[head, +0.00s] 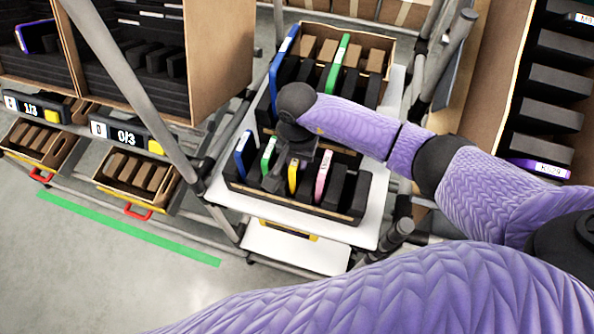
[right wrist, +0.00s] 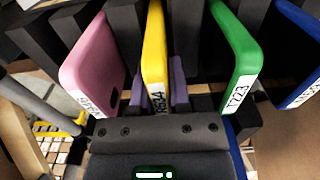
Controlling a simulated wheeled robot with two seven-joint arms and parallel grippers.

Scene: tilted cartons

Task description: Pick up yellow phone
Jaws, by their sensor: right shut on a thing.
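The yellow phone (head: 293,176) stands upright in a row in the front carton (head: 290,208) on the white shelf. It also shows in the right wrist view (right wrist: 155,45), with a white label on its near edge. My right gripper (head: 291,168) reaches down over the row, its fingers on either side of the yellow phone. In the right wrist view the purple-tinted fingers (right wrist: 160,88) are shut on the phone's labelled edge. The phone still sits among the dark dividers. My left gripper is not in view.
A pink phone (head: 322,175), a green phone (head: 268,155) and a blue phone (head: 242,154) stand beside it in the same carton. A second carton (head: 388,56) with tall blue and green items is behind. Grey rack poles (head: 150,100) stand at the left.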

